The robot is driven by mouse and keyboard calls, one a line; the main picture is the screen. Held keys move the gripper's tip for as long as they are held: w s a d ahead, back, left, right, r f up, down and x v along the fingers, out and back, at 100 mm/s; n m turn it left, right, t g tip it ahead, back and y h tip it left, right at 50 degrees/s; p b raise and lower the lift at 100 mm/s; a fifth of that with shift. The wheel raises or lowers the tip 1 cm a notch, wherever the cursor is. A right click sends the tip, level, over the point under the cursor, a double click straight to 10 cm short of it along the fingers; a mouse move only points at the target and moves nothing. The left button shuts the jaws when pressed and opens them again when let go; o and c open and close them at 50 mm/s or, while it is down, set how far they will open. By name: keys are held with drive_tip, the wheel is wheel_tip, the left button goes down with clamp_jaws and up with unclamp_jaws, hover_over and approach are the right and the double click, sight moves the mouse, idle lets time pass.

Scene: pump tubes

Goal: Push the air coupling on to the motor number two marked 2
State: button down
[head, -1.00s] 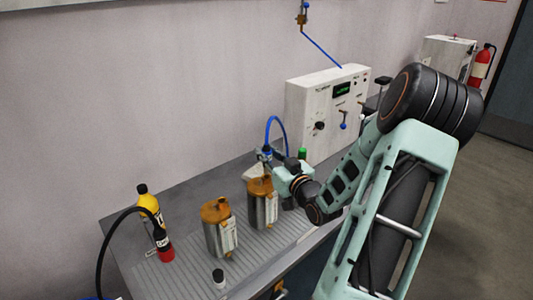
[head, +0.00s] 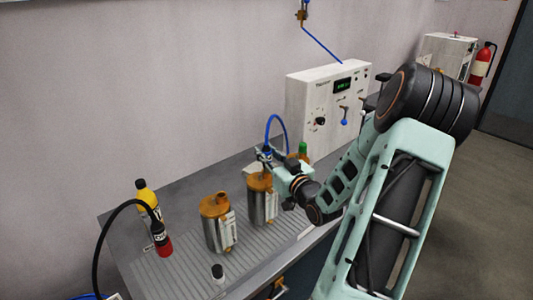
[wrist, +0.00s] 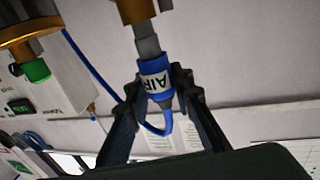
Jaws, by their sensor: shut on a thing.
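Two silver motors with orange tops stand on the bench in the head view, a left one (head: 220,233) and a right one (head: 262,207). I cannot read their numbers. My gripper (head: 266,157) is above the right motor's top. In the wrist view my gripper (wrist: 158,86) is shut on the air coupling (wrist: 155,68), blue with a white AIR label. The coupling's grey tip lines up with a brass fitting (wrist: 135,9) and looks in contact; I cannot tell how deep it sits. Its blue hose (head: 277,124) arches up in the head view.
A yellow bottle (head: 149,198) and a red-and-black coupling (head: 162,243) on a black hose are at the left. A small black-capped vial (head: 217,272) stands at the front. A white control box (head: 315,105) stands behind my arm. The grey bench (head: 150,270) has free room at front left.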

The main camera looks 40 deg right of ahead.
drive_tip(key=shift+f+b, duration=0.55)
drive_tip(key=shift+f, duration=0.15)
drive_tip(key=c, duration=1.6)
unclamp_jaws()
drive_tip(key=shift+s, duration=0.1)
drive_tip(key=s+a, duration=0.1)
drive_tip(key=s, duration=1)
drive_tip(key=shift+s+a, duration=0.4)
